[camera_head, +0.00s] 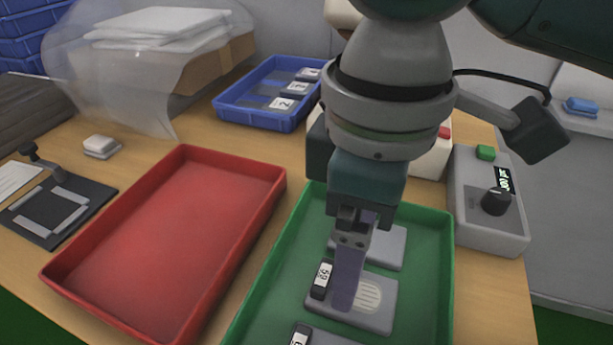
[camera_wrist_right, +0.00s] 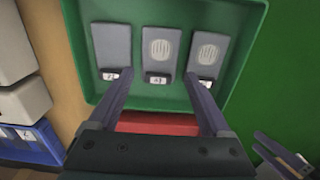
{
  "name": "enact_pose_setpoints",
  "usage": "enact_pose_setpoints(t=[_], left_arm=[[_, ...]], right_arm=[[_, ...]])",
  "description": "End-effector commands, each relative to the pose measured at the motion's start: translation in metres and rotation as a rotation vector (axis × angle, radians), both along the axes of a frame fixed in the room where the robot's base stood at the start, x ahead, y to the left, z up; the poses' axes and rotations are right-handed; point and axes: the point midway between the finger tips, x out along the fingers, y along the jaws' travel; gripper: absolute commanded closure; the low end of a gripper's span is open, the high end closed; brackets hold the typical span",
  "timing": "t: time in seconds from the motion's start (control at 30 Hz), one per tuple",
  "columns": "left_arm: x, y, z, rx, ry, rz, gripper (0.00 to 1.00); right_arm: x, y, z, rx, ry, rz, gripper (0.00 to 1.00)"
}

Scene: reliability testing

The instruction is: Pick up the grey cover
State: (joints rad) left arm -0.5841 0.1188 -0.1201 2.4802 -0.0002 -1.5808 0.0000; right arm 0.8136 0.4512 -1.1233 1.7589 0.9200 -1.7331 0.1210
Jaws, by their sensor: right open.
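Several grey covers lie in the green tray (camera_head: 447,270). The far one (camera_head: 385,246) is plain. The middle one (camera_head: 378,302) has a striped oval and a black numbered tag (camera_head: 322,280). A nearer cover (camera_head: 330,340) is cut off by the frame edge. In the right wrist view three covers stand in a row: plain left (camera_wrist_right: 111,45), striped middle (camera_wrist_right: 158,50), striped right (camera_wrist_right: 208,50). My right gripper (camera_head: 346,297) is open and empty over the middle cover, its fingers (camera_wrist_right: 159,76) on either side of that cover's tag. My left gripper (camera_wrist_right: 285,160) seems to show at the lower right, unclear.
An empty red tray (camera_head: 170,235) lies left of the green tray. A blue tray (camera_head: 262,115) with tagged parts stands behind. A grey box with a knob and green button (camera_head: 488,205) is on the right. A black fixture (camera_head: 60,205) is at far left.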

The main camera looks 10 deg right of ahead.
Motion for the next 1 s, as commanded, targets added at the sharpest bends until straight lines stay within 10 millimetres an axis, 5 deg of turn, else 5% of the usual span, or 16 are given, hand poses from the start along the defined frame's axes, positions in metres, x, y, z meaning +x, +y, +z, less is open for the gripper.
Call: enact_pose_setpoints(t=[0.4,0.7,1.0], left_arm=[[0.0,0.0,-0.018,0.001,-0.001,0.0,0.5],[0.001,0.0,-0.018,0.0,-0.004,0.0,0.5],[0.002,0.0,-0.018,0.0,-0.005,-0.001,0.5]], right_arm=[[-0.005,-0.004,-0.055,-0.001,-0.001,0.0,0.18],[-0.004,-0.004,-0.058,0.001,-0.003,0.002,0.18],[-0.004,-0.004,-0.057,0.001,-0.003,0.001,0.51]])
